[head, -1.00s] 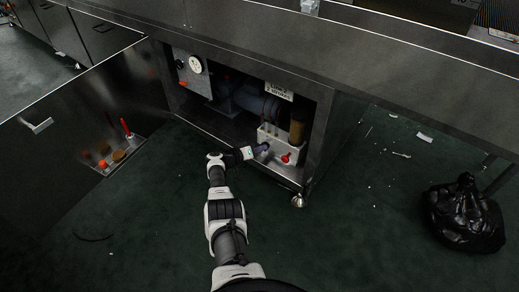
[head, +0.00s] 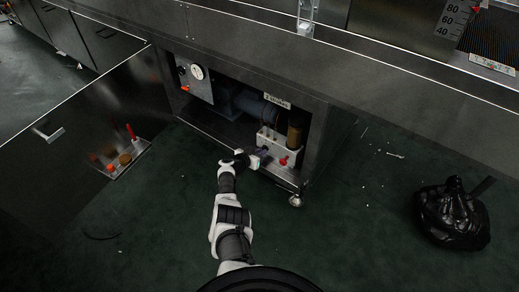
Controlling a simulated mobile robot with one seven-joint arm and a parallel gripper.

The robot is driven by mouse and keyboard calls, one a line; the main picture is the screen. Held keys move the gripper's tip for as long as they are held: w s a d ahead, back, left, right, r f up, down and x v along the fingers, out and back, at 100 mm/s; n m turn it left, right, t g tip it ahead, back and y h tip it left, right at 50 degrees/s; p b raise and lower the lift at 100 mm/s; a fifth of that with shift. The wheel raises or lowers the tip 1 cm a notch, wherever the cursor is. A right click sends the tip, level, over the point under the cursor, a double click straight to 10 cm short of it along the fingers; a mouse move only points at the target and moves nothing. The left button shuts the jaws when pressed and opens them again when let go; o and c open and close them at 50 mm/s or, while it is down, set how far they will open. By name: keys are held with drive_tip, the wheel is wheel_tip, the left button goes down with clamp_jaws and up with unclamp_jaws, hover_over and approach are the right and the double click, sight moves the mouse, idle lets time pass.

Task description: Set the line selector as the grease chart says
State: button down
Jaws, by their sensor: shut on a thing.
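My gripper (head: 258,155) reaches into the open cabinet bay under the steel machine. It is at the front of a pale block (head: 279,146) at the lower right of the bay. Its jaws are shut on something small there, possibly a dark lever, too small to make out. A red knob (head: 284,161) sits on the block just right of my gripper. A yellowish cylinder (head: 295,133) stands on the block. A small pale label (head: 277,101) hangs above it; its writing is too small to read surely.
The cabinet door (head: 75,150) stands open at left, with a tray (head: 124,160) holding red and orange items. A black bag (head: 452,215) lies on the floor at right. Small scraps lie on the floor; the middle is clear.

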drive_tip(key=shift+m+y+p, duration=0.3)
drive_tip(key=shift+m, duration=0.1)
idle(0.3)
drive_tip(key=c, duration=1.5)
unclamp_jaws()
drive_tip(key=shift+s+a+r+p, duration=0.2)
drive_tip(key=shift+s+r+p, duration=0.1)
drive_tip(key=shift+p, duration=0.3)
drive_tip(key=shift+f+p+v, duration=0.15)
drive_tip(key=shift+p+v, duration=2.65)
drive_tip(key=shift+v, duration=0.4)
drive_tip(key=shift+f+p+v, duration=0.15)
drive_tip(key=shift+p+v, duration=2.6)
drive_tip(key=shift+v, duration=0.5)
